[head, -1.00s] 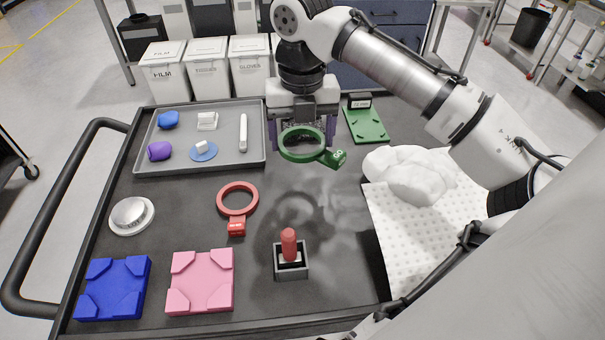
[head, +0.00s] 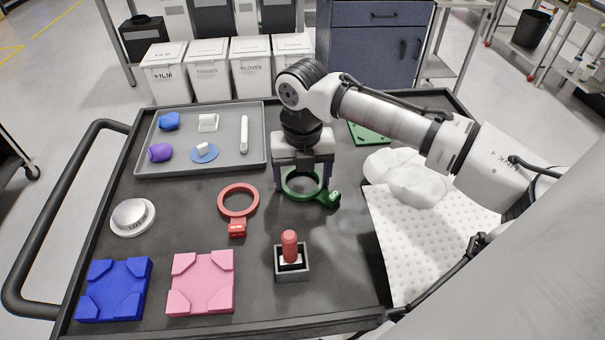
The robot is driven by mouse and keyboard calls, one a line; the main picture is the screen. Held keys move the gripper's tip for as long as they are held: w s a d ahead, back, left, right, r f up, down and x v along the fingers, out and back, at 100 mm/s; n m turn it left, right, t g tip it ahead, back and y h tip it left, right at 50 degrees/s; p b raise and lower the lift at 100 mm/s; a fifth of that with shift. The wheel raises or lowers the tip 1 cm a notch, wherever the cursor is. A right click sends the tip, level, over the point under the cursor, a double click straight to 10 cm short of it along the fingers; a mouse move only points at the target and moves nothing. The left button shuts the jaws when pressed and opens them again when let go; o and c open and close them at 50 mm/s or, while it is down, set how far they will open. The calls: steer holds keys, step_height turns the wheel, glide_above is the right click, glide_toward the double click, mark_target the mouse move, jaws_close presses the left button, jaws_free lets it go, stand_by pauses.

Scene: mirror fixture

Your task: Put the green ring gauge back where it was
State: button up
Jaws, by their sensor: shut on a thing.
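The green ring gauge (head: 324,197) is a flat ring with a labelled tab at its lower right. My gripper (head: 305,180) is shut on the ring, with a finger at each side of it, and points down over the cart's dark top. The ring is at or close above the surface; I cannot tell whether it touches. A red ring gauge (head: 238,203) with a red tab lies flat on the cart to the left. A green plate (head: 367,134) lies behind my gripper, partly hidden by my arm.
A grey tray (head: 200,166) with small items is at back left. A white knob-like disc (head: 132,217), blue block (head: 113,289), pink block (head: 201,282) and red peg (head: 290,246) in a grey holder stand in front. A crumpled white cloth (head: 407,175) and dimpled mat (head: 420,232) lie right.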

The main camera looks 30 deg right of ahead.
steer(key=o, duration=1)
steer(key=shift+f, duration=0.1)
step_height(320, 180, up, 12)
steer(key=shift+r+b, duration=0.15)
steer(key=shift+b, duration=0.15)
